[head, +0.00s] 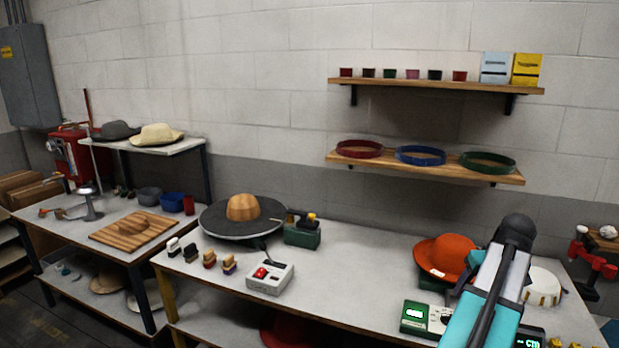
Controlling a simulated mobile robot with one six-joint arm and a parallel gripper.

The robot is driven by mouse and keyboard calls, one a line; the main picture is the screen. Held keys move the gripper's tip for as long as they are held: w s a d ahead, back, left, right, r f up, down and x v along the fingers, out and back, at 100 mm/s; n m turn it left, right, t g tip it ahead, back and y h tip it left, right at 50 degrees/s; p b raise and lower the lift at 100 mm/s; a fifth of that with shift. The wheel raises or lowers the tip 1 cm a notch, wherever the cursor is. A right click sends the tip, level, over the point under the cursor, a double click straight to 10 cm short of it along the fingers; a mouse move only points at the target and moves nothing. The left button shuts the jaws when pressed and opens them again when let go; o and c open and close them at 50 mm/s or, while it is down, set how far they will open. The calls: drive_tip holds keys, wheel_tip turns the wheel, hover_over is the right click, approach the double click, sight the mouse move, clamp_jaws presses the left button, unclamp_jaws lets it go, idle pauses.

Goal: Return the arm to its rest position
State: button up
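My arm (487,300) rises from the bottom edge at the right of the head view, in teal and grey with a dark joint at its top. It stands in front of the right part of the long workbench and covers part of what lies there. My gripper does not show, so I cannot see whether it holds anything.
An orange hat (447,257) and a green-and-white device (426,319) sit close left of my arm, a white hat form (541,287) right of it. A round dark press plate (225,222) and a control box (270,278) stand further left. The bench middle (355,275) is clear.

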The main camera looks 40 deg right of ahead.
drive_tip(key=w+a+f+n+y, duration=0.1)
drive_tip(key=w+a+f, duration=0.5)
drive_tip(key=w, duration=0.5)
drive_tip(key=w+a+f+n, duration=0.1)
drive_tip(key=w+a+f, duration=0.4)
drive_tip(key=w+a, duration=0.4)
drive_tip(key=w+a+f+n+y, duration=0.1)
drive_tip(key=w+a+f, duration=0.5)
drive_tip(key=w, duration=0.6)
drive_tip(key=w+a+f+n+g, duration=0.1)
drive_tip(key=w+a+f, duration=0.25)
drive_tip(key=a, duration=0.75)
drive_tip(key=w+a+f+n+g, duration=0.15)
drive_tip(key=a+f, duration=0.35)
drive_tip(key=a, duration=0.6)
drive_tip(key=w+a+f+n, duration=0.2)
drive_tip(key=w+a+f, duration=0.2)
drive_tip(key=a, duration=0.8)
drive_tip(key=s+a+f+n, duration=0.1)
drive_tip(key=s+a+f, duration=0.15)
drive_tip(key=a, duration=0.35)
drive_tip(key=s+a+f, duration=0.1)
drive_tip(key=a+f, duration=0.2)
drive_tip(key=a, duration=0.2)
drive_tip(key=s+f+g+b, duration=0.6)
drive_tip(key=s+f+b, duration=0.4)
drive_tip(key=s+f, duration=1.5)
wheel_tip(320, 180, down, 2)
drive_tip(key=shift+s+f, duration=0.1)
drive_tip(key=shift+s, duration=0.05)
